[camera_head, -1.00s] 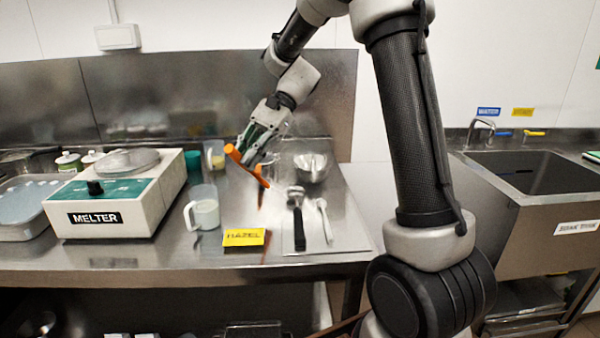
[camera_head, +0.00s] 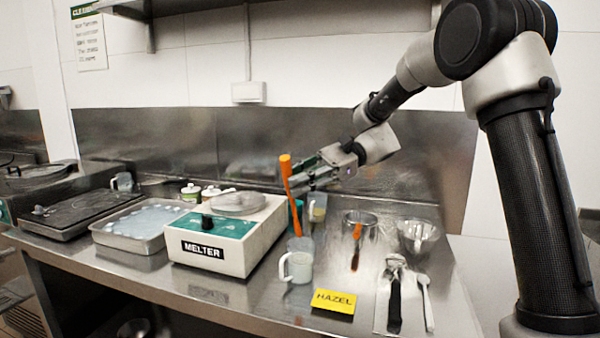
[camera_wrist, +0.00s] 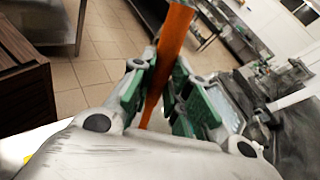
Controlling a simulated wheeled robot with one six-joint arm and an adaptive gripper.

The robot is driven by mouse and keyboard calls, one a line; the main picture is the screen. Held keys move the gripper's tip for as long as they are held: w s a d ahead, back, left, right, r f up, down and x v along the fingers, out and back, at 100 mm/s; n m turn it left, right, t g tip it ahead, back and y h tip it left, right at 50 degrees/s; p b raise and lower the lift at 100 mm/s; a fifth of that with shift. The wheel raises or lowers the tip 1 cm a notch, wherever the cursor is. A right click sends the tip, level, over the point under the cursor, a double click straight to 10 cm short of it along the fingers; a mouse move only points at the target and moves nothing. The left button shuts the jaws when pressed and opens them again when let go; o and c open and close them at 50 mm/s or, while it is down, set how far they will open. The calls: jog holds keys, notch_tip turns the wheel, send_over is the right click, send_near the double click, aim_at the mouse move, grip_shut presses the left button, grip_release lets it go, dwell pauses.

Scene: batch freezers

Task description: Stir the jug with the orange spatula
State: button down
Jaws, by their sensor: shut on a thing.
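The orange spatula (camera_head: 286,170) stands nearly upright in my gripper (camera_head: 300,184). In the wrist view the green-padded fingers (camera_wrist: 160,90) close on both sides of the orange handle (camera_wrist: 175,35). The jug (camera_head: 299,266), clear with a handle on its left and pale contents, stands on the steel counter right of the melter. My gripper is above the jug. The spatula's lower end comes down near the jug's rim; I cannot tell whether it is inside.
The white melter (camera_head: 222,254) stands close left of the jug. A second jug (camera_head: 317,211) with yellowish contents is behind. A yellow HAZEL card (camera_head: 333,301) lies in front. To the right are a metal pot (camera_head: 360,219), a steel bowl (camera_head: 417,236) and utensils on a mat (camera_head: 410,318).

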notch_tip(320, 180, down, 9)
jog(key=w, duration=0.1)
jog(key=shift+w+d, duration=0.35)
dwell(0.5)
dwell(0.4)
dwell(1.4)
jog(key=shift+s, duration=0.1)
